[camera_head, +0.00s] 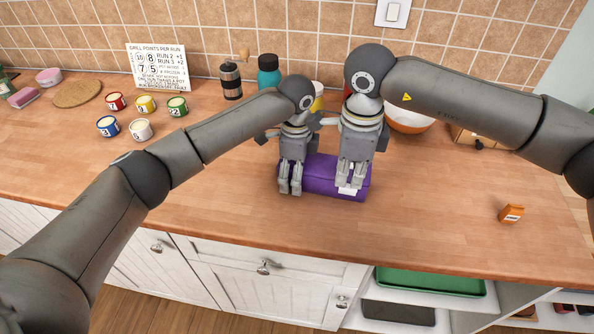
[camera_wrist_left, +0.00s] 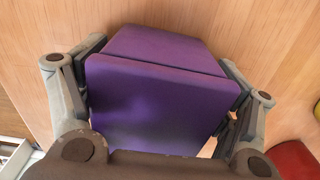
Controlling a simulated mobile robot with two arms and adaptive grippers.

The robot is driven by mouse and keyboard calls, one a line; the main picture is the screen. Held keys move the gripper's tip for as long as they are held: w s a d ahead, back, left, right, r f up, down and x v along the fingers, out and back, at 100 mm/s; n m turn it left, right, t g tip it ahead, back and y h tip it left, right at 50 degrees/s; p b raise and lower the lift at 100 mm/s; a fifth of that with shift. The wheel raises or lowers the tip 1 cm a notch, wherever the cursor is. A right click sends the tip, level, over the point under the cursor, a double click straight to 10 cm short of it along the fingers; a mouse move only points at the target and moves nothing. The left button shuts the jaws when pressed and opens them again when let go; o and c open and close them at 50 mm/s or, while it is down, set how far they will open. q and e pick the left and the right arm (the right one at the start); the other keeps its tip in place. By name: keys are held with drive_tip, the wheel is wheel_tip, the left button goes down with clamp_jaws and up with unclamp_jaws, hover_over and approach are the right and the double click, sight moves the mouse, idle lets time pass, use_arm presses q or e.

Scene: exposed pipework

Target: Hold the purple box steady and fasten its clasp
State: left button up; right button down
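The purple box (camera_head: 321,176) stands near the front of the wooden counter in the head view. My left gripper (camera_head: 290,190) is at its left end. In the left wrist view, the purple box (camera_wrist_left: 160,95) fills the space between the fingers of my left gripper (camera_wrist_left: 160,100), which press close on both sides. My right gripper (camera_head: 350,186) points down at the right part of the box's front. A white clasp (camera_head: 347,191) shows at its fingertips, partly hidden. I cannot tell whether these fingers are shut or apart.
Several small coloured cups (camera_head: 146,104) stand at the left. The counter between box and carton is clear.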

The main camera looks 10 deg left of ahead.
use_arm(q)
drive_tip(key=shift+d+r, duration=0.1)
drive_tip(key=shift+r, duration=0.1)
drive_tip(key=shift+r, duration=0.45)
wheel_tip(320, 180, up, 11)
